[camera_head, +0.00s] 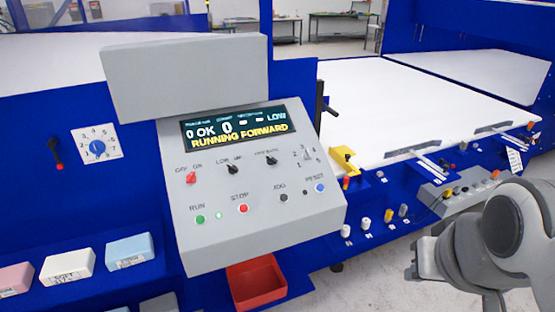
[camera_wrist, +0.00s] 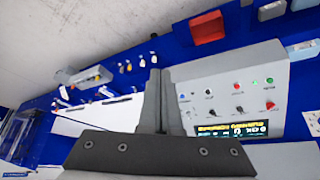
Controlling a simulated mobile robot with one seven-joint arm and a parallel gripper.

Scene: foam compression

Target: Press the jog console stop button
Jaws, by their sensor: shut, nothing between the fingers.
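The grey jog console (camera_head: 265,235) stands left of centre in the head view. Its red STOP button (camera_head: 243,208) is on the lower row, between the green RUN button (camera_head: 200,219) and the black JOG button (camera_head: 284,197). The display (camera_head: 240,125) reads "RUNNING FORWARD". My gripper (camera_head: 412,262) is at the lower right, apart from the console. In the wrist view my gripper (camera_wrist: 160,72) has its fingers together with nothing between them. The console appears inverted there, right of the fingers, with the STOP button (camera_wrist: 237,86) unobstructed.
A red bin (camera_head: 256,283) sits below the console. Coloured foam blocks (camera_head: 67,265) lie at the lower left. A white conveyor surface (camera_head: 400,95) extends behind. A smaller grey control box (camera_head: 452,190) and several knobs line the blue frame on the right.

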